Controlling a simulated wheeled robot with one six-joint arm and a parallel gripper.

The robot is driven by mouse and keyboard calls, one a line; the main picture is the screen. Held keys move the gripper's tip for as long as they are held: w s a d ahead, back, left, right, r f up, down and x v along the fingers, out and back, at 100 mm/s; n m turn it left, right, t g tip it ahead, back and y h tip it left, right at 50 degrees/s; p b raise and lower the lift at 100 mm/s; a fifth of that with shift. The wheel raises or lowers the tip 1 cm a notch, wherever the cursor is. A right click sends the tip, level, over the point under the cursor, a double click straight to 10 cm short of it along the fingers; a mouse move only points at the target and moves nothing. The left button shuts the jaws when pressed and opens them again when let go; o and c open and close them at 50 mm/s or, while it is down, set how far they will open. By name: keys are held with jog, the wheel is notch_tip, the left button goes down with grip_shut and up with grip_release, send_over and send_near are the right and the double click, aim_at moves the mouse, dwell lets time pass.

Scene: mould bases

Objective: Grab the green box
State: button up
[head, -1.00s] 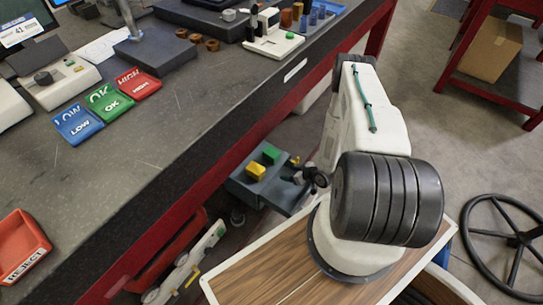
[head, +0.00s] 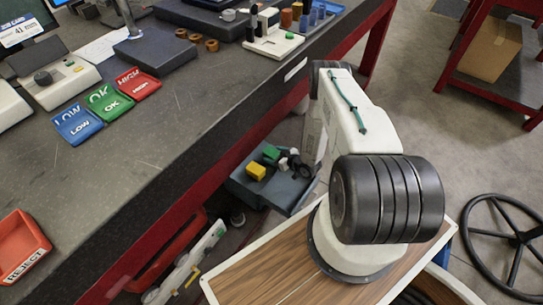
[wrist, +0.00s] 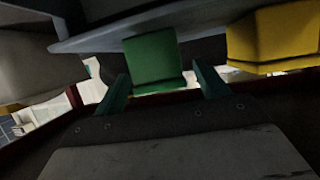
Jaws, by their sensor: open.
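The green box (head: 271,154) sits on a low grey-blue tray (head: 245,187) below the workbench, behind a yellow box (head: 256,171) in the head view. In the wrist view the green box (wrist: 152,60) shows between and just beyond the two teal fingers of my gripper (wrist: 160,78). The gripper is open, with a gap to each side of the box; I cannot tell whether a finger touches it. The yellow box (wrist: 275,38) is just right of the right finger.
The workbench (head: 150,160) edge runs close beside the arm. On it lie blue (head: 77,124), green (head: 109,101) and red (head: 138,83) trays and a red reject bin (head: 20,248). A black handwheel (head: 510,240) is at right. Small pale and dark items crowd the green box.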

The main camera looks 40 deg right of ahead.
jog(key=c, duration=1.2)
jog(key=shift+r, duration=0.1)
